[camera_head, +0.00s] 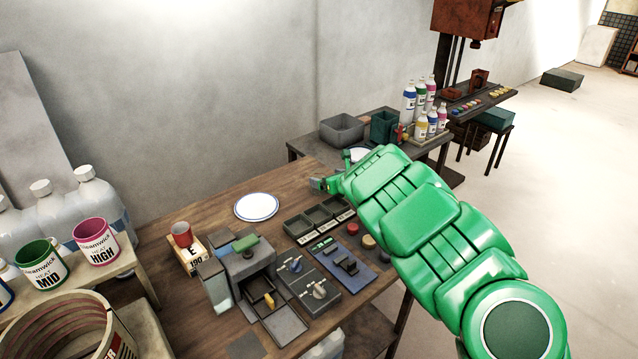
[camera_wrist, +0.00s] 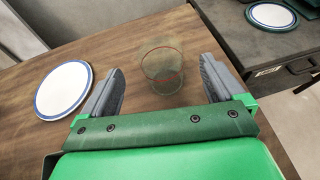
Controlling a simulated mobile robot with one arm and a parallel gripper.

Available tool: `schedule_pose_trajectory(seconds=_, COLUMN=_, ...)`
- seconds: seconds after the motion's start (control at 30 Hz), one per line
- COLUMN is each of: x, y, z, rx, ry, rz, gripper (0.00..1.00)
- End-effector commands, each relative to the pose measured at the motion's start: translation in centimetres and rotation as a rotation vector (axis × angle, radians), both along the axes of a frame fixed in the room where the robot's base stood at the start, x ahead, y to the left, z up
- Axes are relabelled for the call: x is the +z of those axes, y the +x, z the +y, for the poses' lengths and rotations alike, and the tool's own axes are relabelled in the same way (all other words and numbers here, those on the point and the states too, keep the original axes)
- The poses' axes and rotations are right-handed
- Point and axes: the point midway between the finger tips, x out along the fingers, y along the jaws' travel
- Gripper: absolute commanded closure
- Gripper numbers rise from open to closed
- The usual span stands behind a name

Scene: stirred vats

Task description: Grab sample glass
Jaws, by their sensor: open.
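The sample glass (camera_wrist: 162,68) is a clear tumbler with a thin reddish line around it. In the wrist view it stands upright on the brown wooden table, between and slightly ahead of my two fingers. My gripper (camera_wrist: 165,82) is open and empty, with grey fingers spread wide on either side of the glass and no visible contact. In the head view my gripper (camera_head: 325,184) is at the far right end of the wooden table, partly behind my green arm. The glass cannot be made out in the head view.
A white plate with a blue rim (camera_wrist: 64,90) lies left of my gripper. Another plate (camera_wrist: 271,16) lies on the dark neighbouring table. Grey trays (camera_head: 319,215), a control panel (camera_head: 345,262) and a grey machine (camera_head: 247,265) crowd the table's front.

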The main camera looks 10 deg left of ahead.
Motion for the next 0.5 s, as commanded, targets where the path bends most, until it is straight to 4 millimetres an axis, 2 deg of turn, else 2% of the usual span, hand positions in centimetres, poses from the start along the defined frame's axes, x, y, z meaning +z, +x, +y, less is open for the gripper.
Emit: schedule_pose_trajectory(seconds=0.5, x=-1.2, y=1.7, z=1.5, rx=0.009, ry=-0.003, rz=-0.002, gripper=0.05)
